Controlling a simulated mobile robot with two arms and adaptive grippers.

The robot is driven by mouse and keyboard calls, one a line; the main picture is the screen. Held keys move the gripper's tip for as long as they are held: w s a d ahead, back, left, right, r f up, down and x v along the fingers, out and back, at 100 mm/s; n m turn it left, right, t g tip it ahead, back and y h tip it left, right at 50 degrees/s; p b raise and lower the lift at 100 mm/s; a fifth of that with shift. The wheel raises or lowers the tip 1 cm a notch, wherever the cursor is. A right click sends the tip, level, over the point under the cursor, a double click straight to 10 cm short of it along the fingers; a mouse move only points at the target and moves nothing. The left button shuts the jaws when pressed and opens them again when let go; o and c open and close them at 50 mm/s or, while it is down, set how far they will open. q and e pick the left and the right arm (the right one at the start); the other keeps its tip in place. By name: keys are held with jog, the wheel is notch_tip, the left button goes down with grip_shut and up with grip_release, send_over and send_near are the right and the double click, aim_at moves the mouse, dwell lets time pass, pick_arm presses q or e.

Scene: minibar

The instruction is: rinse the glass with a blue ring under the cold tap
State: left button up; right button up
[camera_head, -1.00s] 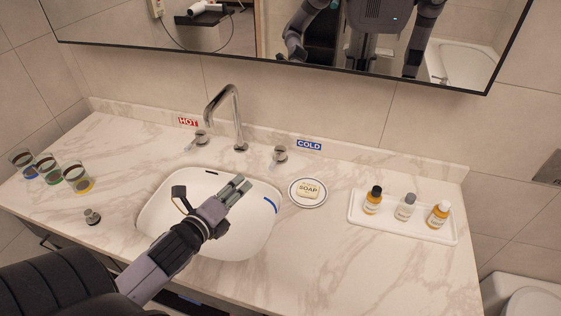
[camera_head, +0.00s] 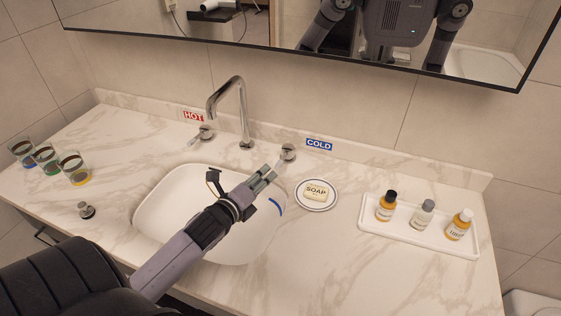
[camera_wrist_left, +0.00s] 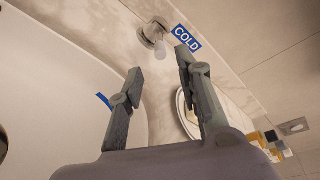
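The glass with a blue ring (camera_head: 28,162) stands at the far left of the counter, the leftmost in a row of glasses. My left gripper (camera_head: 268,174) is over the right back part of the basin, far from the glasses, pointing at the cold tap handle (camera_head: 288,152). In the left wrist view my left gripper (camera_wrist_left: 160,64) has its fingers apart with nothing between them. The cold handle (camera_wrist_left: 154,32) shows just beyond the fingertips, beside the COLD label (camera_wrist_left: 187,38). The spout (camera_head: 242,105) shows no visible water. My right gripper is not in view.
The white basin (camera_head: 160,215) has a blue mark (camera_head: 277,207) on its right side. The hot handle (camera_head: 206,132) is left of the spout. A soap dish (camera_head: 316,207) and a tray of bottles (camera_head: 400,236) stand to the right. The front right counter is clear.

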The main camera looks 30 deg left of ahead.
aim_at(281, 160)
pick_arm(q)
jog(key=x, duration=1.1)
jog(key=shift+f+p, duration=0.1)
jog(key=shift+p, duration=0.2)
grip_shut()
